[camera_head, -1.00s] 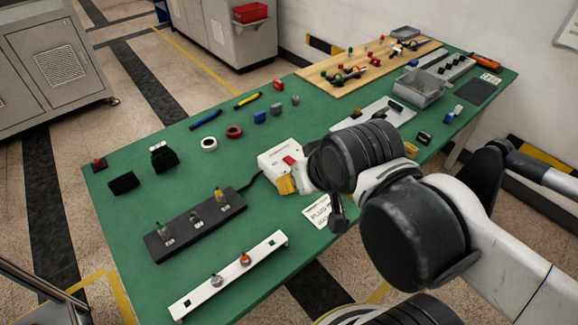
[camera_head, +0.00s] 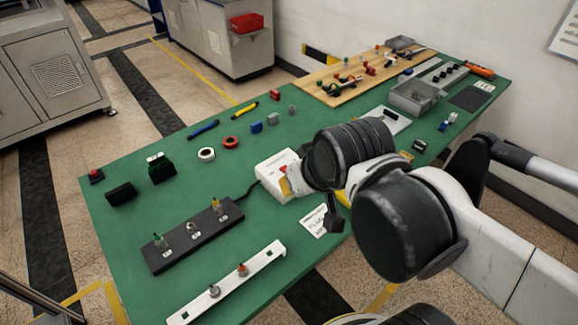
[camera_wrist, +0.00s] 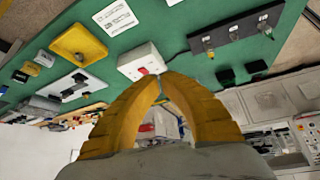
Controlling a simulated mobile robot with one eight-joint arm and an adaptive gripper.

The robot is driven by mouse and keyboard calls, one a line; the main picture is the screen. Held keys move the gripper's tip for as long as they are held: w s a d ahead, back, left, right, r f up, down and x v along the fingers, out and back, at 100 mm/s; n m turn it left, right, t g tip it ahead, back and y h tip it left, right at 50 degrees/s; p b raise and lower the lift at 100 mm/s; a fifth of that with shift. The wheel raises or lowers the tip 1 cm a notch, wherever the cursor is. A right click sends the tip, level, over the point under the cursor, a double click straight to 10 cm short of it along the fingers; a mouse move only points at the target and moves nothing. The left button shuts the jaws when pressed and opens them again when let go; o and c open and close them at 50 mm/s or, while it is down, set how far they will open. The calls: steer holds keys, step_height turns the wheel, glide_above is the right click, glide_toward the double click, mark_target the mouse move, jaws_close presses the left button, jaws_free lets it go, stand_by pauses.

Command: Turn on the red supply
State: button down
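The supply is a white box (camera_head: 270,172) with a red switch (camera_head: 283,169) on its face, lying on the green table. It also shows in the wrist view as a white box (camera_wrist: 136,63) with the red switch (camera_wrist: 143,71). My gripper (camera_head: 287,188) is at the box's right end, partly hidden behind my wrist in the head view. In the wrist view its two yellow fingers (camera_wrist: 163,77) come together at the tips, just beside the switch, with nothing seen between them. I cannot tell whether they touch the box. The switch's position is too small to read.
A black strip with several connectors (camera_head: 190,240) and a white rail (camera_head: 232,283) lie left of the box. A black cable runs from the box. A paper label (camera_head: 314,222) lies near the front edge. A grey bin (camera_head: 412,98) and wooden board (camera_head: 322,93) stand farther back.

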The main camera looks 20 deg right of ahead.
steer(key=w+d+f+n+g+p, duration=0.1)
steer(key=w+d+g+p, duration=0.1)
steer(key=w, duration=0.7)
steer(key=w+d+f+n+g+p, duration=0.1)
steer(key=w+d+p, duration=0.3)
steer(key=w, duration=0.5)
steer(key=d+n+g, duration=0.1)
steer(key=d, duration=0.1)
steer(key=shift+d+f+y, duration=0.35)
steer(key=shift+f+y, duration=0.05)
steer(key=shift+w, duration=0.1)
steer(key=b+x, duration=0.1)
steer(key=x, duration=0.3)
steer(key=b+x, duration=0.2)
steer(key=x, duration=0.2)
steer(key=s+b+x, duration=0.1)
steer(key=b+x, duration=0.1)
steer(key=x, duration=0.2)
steer(key=shift+d+f, duration=0.1)
steer(key=shift+f, duration=0.35)
steer(key=shift+f+b, duration=0.4)
steer(key=shift+f, duration=0.2)
